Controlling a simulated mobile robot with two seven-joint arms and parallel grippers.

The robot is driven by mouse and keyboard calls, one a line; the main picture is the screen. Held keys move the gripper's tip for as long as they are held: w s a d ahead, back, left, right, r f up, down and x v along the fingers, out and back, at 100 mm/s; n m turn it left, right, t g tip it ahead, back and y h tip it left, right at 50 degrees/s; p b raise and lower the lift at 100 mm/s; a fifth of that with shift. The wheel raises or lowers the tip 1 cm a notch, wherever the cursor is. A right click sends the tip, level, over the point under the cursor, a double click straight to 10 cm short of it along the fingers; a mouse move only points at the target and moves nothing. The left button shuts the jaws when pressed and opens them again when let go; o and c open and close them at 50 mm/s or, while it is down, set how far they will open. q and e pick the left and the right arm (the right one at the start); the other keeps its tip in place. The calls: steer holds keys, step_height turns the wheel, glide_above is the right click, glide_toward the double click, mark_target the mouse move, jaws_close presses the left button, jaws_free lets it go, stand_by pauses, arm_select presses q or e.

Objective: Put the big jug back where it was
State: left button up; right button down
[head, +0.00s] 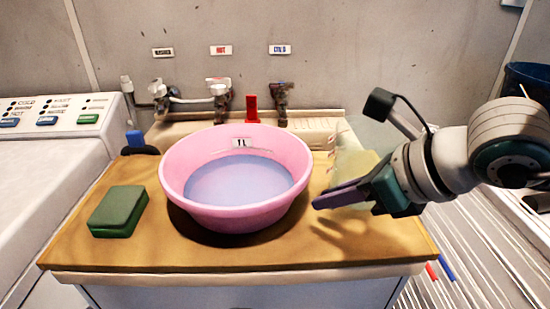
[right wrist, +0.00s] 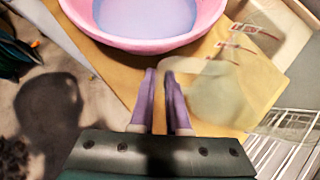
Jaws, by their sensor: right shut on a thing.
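A clear, see-through jug (head: 352,168) stands at the right end of the wooden board, partly hidden behind my right gripper. In the right wrist view the jug (right wrist: 222,95) shows red marks on its side. My right gripper (head: 318,204) comes in from the right, with its purple fingers close together; they also show in the right wrist view (right wrist: 165,85). It is shut on the jug, at what looks like its handle. I cannot tell whether the jug's base touches the board. My left gripper is not in view.
A pink basin (head: 178,190) labelled 1L holds bluish water on the wooden board (head: 350,250), just left of the jug. A green sponge (head: 118,210) lies at left. Taps (head: 220,95) and a red object (head: 252,110) are behind. The board's front right is clear.

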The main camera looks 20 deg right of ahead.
steer(key=shift+f, duration=0.9)
steer(key=shift+f, duration=0.25)
steer(key=c, duration=0.9)
jaws_free()
steer(key=shift+r, duration=0.1)
